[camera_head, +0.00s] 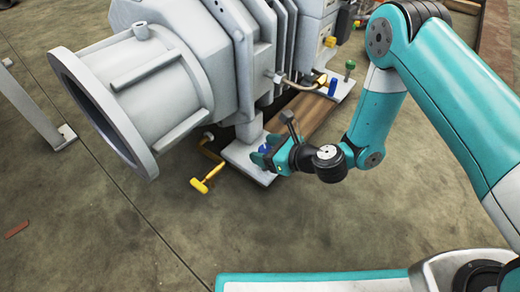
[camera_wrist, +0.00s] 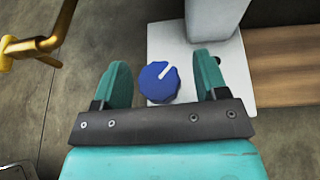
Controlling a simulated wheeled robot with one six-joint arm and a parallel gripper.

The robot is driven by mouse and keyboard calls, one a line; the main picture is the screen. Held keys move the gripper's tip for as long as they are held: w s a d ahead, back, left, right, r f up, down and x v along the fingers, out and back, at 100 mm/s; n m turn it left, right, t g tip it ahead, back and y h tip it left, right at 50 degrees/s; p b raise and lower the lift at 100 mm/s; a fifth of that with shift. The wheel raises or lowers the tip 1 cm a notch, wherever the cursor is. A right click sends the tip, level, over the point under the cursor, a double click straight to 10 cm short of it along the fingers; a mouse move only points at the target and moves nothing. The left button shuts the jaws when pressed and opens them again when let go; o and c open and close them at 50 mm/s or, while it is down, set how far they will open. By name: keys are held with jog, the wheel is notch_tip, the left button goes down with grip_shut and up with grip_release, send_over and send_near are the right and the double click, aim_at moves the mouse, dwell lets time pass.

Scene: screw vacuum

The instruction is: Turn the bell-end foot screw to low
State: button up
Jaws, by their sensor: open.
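The foot screw is a blue knob (camera_wrist: 158,84) with a white pointer line that points to the upper right in the wrist view. It sits on a pale foot plate (camera_wrist: 262,92) under the machine's bell end (camera_head: 112,110). My gripper (camera_wrist: 162,80) is open, with one teal finger on each side of the knob and a gap at both sides. In the head view my gripper (camera_head: 266,156) is low at the foot plate and mostly covers the knob, of which only a bit of blue shows.
A yellow-handled valve or lever (camera_head: 206,180) stands left of the foot plate; its brass pipe (camera_wrist: 32,44) shows at upper left in the wrist view. A grey post (camera_wrist: 212,22) rises from the plate behind the knob. Another blue knob (camera_head: 332,87) and a green one (camera_head: 350,65) are further back.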

jog(key=c, duration=0.9)
jog(key=shift+c, duration=0.2)
